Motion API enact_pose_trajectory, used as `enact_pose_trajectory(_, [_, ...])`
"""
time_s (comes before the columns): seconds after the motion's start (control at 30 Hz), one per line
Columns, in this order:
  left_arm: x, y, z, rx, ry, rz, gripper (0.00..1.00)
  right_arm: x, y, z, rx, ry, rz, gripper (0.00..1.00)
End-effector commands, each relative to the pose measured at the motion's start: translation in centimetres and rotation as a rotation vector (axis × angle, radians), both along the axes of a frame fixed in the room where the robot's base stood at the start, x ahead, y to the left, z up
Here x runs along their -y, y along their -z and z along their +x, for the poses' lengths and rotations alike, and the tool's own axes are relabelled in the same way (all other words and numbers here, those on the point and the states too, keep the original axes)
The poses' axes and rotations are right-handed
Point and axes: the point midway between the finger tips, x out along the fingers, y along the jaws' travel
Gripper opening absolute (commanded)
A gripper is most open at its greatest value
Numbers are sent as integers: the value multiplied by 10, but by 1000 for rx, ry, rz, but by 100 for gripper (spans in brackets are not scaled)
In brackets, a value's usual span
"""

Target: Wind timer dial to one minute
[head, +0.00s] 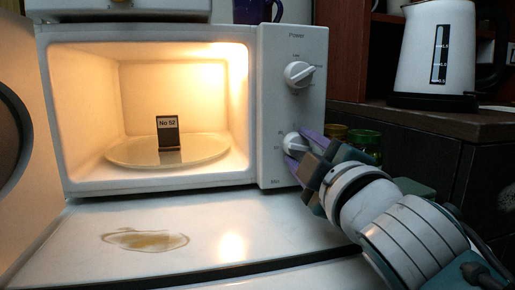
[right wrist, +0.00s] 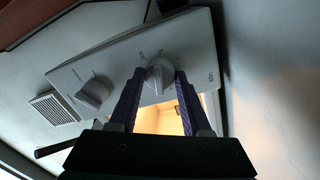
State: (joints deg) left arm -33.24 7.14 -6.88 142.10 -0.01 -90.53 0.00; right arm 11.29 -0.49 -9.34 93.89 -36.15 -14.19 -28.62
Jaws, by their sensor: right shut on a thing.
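The white microwave (head: 270,110) stands with its door open to the left and its inside lit. Its control panel has an upper power dial (head: 299,74) and a lower timer dial (head: 296,144). My right gripper (head: 298,150) is at the timer dial, its purple fingers shut on the knob, one on each side. In the right wrist view the timer dial (right wrist: 158,78) sits between the fingertips, and the power dial (right wrist: 95,92) is to the left. The dial marks are too small to read. My left gripper is not in view.
A black block labelled "No 52" (head: 168,133) stands on the glass turntable (head: 125,154) inside. A brownish spill (head: 146,240) lies on the white counter in front. Jars (head: 366,142) stand right of the microwave, behind my right gripper. A white kettle (head: 434,50) stands at upper right.

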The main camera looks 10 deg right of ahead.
Motion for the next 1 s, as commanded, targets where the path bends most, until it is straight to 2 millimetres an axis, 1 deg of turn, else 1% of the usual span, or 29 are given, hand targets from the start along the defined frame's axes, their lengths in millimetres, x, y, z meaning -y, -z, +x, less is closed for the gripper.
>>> enact_pose_trajectory(0.3, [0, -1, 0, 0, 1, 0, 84, -1, -1, 0, -1, -1, 81, 0])
enact_pose_trajectory(0.73, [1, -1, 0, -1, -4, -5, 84, -1, -1, 0, -1, -1, 87, 0])
enact_pose_trajectory(0.77, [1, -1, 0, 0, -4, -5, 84, 0, -1, 0, -1, -1, 87, 50])
enact_pose_trajectory(1.0, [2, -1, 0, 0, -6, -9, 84, 0, 0, 0, -2, 0, 86, 77])
